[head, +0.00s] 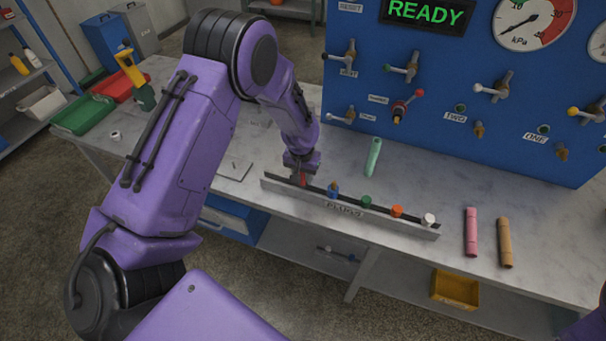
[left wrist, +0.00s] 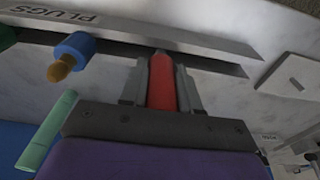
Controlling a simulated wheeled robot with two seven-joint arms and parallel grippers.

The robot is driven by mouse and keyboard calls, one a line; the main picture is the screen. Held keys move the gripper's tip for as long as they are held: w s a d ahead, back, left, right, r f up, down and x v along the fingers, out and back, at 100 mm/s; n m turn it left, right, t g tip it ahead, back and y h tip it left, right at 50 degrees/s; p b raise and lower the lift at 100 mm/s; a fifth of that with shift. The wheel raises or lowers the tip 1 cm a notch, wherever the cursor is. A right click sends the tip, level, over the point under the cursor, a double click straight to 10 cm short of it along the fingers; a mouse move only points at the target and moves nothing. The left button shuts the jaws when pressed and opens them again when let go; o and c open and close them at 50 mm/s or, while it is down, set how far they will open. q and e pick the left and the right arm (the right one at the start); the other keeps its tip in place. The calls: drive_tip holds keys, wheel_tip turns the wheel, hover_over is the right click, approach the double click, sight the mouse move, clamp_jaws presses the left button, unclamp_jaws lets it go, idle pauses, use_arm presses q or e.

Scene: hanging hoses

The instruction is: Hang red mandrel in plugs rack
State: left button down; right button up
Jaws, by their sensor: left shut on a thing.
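The red mandrel (left wrist: 162,82) is between the fingers of my left gripper (left wrist: 160,90), which is shut on it. In the head view the red mandrel (head: 303,178) shows just below my left gripper (head: 301,170), at the left end of the plugs rack (head: 400,224). In the left wrist view its tip reaches the rack (left wrist: 195,40); I cannot tell whether it is seated in a slot. The rack also holds blue (head: 333,190), green (head: 366,201), orange (head: 397,211) and white (head: 429,219) plugs in a row. My right gripper is not in view.
A teal cylinder (head: 374,156) lies behind the rack. Pink (head: 471,232) and tan (head: 505,242) cylinders lie to its right. A blue panel (head: 440,110) with valves stands at the back. Green (head: 83,114) and red (head: 124,86) trays sit at the table's left end.

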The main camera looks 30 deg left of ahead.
use_arm(q)
drive_tip(key=shift+f+b, duration=0.45)
drive_tip(key=shift+f, duration=0.45)
drive_tip(key=c, duration=0.7)
unclamp_jaws()
drive_tip(key=shift+c, duration=0.2)
drive_tip(key=r, duration=0.3)
drive_tip(key=r+b, duration=0.1)
drive_tip(key=r, duration=0.3)
drive_tip(key=s+r+b, duration=0.1)
drive_tip(key=r, duration=0.2)
drive_tip(key=shift+d+r, duration=0.1)
drive_tip(key=shift+r, duration=0.15)
